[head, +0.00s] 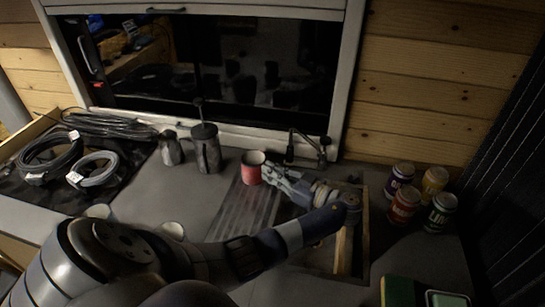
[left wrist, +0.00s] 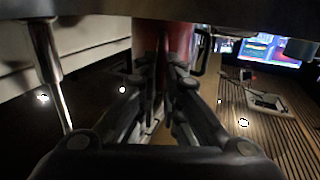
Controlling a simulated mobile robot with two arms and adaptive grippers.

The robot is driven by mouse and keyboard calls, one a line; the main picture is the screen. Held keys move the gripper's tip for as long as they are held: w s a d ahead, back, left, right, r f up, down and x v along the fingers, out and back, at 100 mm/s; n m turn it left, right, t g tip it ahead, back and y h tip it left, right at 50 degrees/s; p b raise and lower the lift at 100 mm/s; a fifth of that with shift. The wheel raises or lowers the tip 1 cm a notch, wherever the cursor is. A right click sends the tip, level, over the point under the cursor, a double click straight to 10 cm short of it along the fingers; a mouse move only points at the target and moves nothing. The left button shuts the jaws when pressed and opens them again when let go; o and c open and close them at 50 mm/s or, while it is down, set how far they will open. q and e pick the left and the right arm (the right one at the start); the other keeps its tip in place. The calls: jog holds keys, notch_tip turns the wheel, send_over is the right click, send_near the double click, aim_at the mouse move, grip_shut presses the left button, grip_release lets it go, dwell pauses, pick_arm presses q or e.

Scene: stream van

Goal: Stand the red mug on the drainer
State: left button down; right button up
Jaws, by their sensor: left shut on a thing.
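The red mug (head: 251,175) is upright, with its pale inside showing, at the back end of the ribbed grey drainer (head: 236,217) in the head view. I cannot tell whether its base touches the drainer. My left gripper (head: 269,173) reaches it from the right and is shut on it. My right gripper is not in view.
A dark pot (head: 206,148) and a metal jug (head: 171,148) stand left of the mug. A tap (head: 308,146) is behind my gripper. Several cans (head: 404,204) stand at right. Coiled cables (head: 50,157) lie at left. The counter left of the drainer has bare room.

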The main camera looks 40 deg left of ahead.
pick_arm(q)
jog(key=c, duration=1.8)
grip_release()
jog(key=shift+o, duration=0.2)
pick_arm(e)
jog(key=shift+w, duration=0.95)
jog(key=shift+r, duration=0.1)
pick_arm(q)
jog(key=shift+d, duration=0.25)
jog(key=w+d+b, duration=0.1)
jog(key=d+b, duration=0.3)
jog(key=d, duration=0.7)
jog(key=shift+w+d+r+b, duration=0.2)
jog(key=shift+d+r+b, duration=0.05)
jog(key=shift+d+b, duration=0.05)
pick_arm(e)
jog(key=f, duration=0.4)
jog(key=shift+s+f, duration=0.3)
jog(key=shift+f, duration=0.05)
